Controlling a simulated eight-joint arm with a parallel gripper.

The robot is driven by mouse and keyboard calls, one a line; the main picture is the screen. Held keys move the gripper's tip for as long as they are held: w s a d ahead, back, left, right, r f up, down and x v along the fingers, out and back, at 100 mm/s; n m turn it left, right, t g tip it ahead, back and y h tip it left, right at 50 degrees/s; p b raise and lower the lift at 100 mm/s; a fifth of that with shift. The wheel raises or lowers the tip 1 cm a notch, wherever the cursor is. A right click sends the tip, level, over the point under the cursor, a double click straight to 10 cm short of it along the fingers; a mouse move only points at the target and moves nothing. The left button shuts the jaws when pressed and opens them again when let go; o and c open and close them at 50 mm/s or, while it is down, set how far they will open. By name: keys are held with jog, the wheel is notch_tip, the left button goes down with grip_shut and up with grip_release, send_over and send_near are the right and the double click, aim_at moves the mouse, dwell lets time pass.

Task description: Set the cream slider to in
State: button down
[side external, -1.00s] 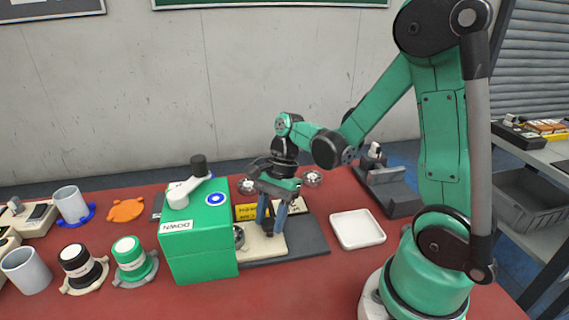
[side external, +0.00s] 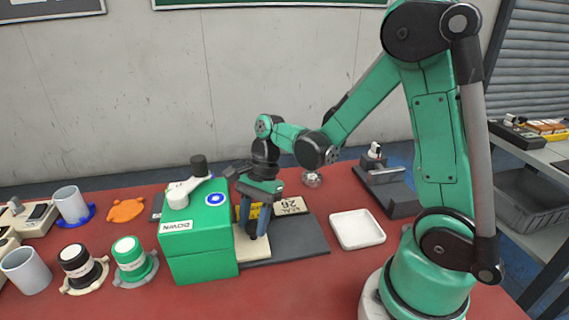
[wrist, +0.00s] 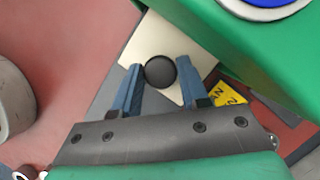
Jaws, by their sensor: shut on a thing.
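The cream slider (side external: 252,251) is a flat plate on a dark grey base, partly inside the green box (side external: 205,245). It also shows in the wrist view (wrist: 150,40), running under the green box edge. A round black knob (wrist: 160,72) stands on it. My gripper (side external: 250,234) is shut on this knob, close to the right side of the green box, with one blue finger on each side in the wrist view. The slider's far end is hidden by the box.
The dark base (side external: 305,240) is bare right of the slider. A cream plate with "26" (side external: 292,206) lies behind. A white tray (side external: 357,229) sits to the right.

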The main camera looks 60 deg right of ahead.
jog(key=shift+w+a, duration=0.2)
jog(key=shift+w, duration=0.05)
jog(key=shift+c, duration=2.4)
grip_release()
jog(key=shift+s+d, duration=0.1)
jog(key=shift+v, duration=2.8)
jog(key=s+r+n+t+h, duration=0.1)
jog(key=n+t, duration=0.1)
jog(key=n, duration=0.4)
jog(key=s+a+r+n+t+h, duration=0.1)
jog(key=r+n+t+h, duration=0.1)
jog(key=n, duration=0.4)
jog(key=s+a+r+n+t+h, duration=0.1)
jog(key=n+t, duration=0.2)
jog(key=n, duration=0.3)
jog(key=shift+a+r, duration=0.15)
jog(key=shift+r, duration=0.1)
